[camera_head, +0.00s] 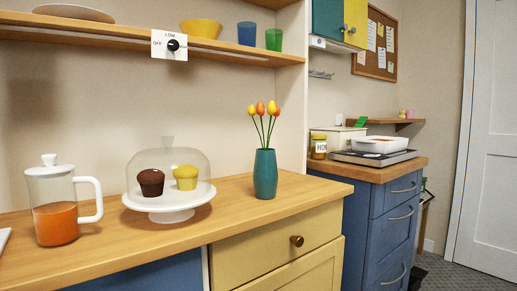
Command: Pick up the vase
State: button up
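The vase (265,174) is teal and stands upright on the wooden counter (228,205), near its right end. Several orange and yellow tulips (265,110) on green stems stand in it. The vase is fully in sight, with nothing in front of it. My gripper does not show in this view.
Left of the vase, a cake stand (170,213) under a glass dome holds two muffins. A pitcher (56,225) with orange liquid stands at far left. A shelf (150,35) with dishes hangs above. Counter right of the vase is clear. Blue drawers (392,215) stand further right.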

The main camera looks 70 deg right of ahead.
aim_at(266, 173)
jog(key=u, duration=0.1)
jog(key=k, duration=1.25)
jog(key=z, duration=1.35)
jog(key=i, duration=0.45)
